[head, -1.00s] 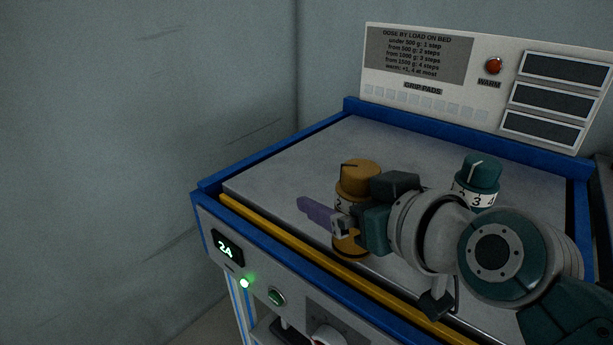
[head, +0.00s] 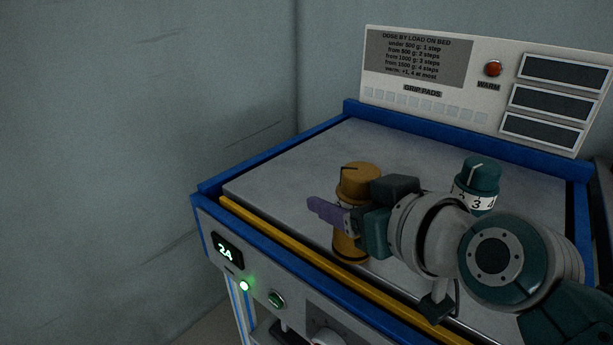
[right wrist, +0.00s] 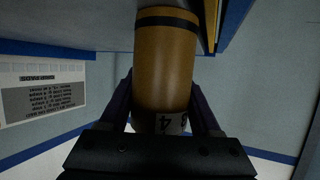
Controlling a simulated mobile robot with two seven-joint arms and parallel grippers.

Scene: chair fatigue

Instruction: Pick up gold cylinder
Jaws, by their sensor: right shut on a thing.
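The gold cylinder (head: 357,179) stands upright on the grey bed near its front edge, with a knob-like top and a white numbered band. It also shows in the right wrist view (right wrist: 166,70), between the two purple fingers. My right gripper (head: 335,214) is shut on the gold cylinder around its middle, reaching in from the right. In the right wrist view the fingers (right wrist: 162,105) lie on both sides of it near the numbered band. The gripper hides part of the cylinder in the head view. My left gripper is not in view.
A teal cylinder (head: 478,176) with a numbered band stands behind my right arm. The bed has a blue rim (head: 270,157) and a yellow front strip (head: 300,256). A panel (head: 420,60) with a dose chart and a red button stands at the back. The bed's left part is clear.

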